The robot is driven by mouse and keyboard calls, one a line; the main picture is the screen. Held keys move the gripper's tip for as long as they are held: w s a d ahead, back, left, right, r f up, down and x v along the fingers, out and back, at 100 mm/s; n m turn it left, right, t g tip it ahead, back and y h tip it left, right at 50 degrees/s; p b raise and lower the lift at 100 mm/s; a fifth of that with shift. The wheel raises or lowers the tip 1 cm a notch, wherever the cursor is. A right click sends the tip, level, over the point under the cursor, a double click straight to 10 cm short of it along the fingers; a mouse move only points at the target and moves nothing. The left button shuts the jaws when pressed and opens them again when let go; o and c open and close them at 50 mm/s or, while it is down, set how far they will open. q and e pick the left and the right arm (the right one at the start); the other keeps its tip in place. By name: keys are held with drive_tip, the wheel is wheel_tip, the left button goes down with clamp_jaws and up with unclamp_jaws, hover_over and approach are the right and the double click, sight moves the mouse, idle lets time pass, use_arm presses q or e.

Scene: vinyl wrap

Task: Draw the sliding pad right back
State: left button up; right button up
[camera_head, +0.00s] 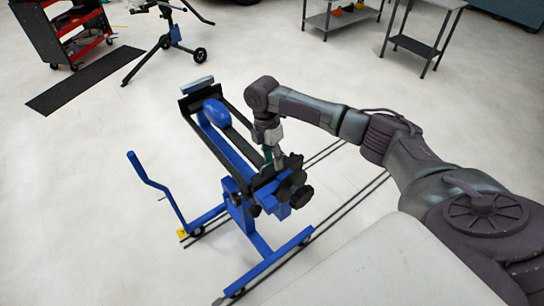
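A blue stand (238,212) with a long tilted top of dark rails (238,146) stands in the middle of the floor. A rounded blue pad (216,112) sits between the rails toward their far end. A pale grey-blue block (198,85) is at the far end, beyond the pad. Black knobs (297,187) cluster at the near end. My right gripper (272,157) points down at the near part of the rails, just above the knobs, well apart from the blue pad. Its fingertips are small and partly merge with the dark parts there, so contact is unclear. My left gripper is out of view.
A blue handle bar (154,178) sticks up left of the stand. Dark floor rails (345,208) run beneath it. A pale surface (385,270) fills the lower right. A black mat (85,80), red tool cart (70,32) and grey tables (415,42) are farther back.

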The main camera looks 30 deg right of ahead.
drive_tip(key=shift+d, duration=0.1)
drive_tip(key=shift+w, duration=0.25)
drive_tip(key=shift+w+r, duration=0.15)
drive_tip(key=shift+r, duration=0.25)
wheel_tip(320, 180, up, 11)
drive_tip(key=w, duration=0.1)
drive_tip(key=shift+w, duration=0.3)
drive_tip(key=shift+f, duration=0.1)
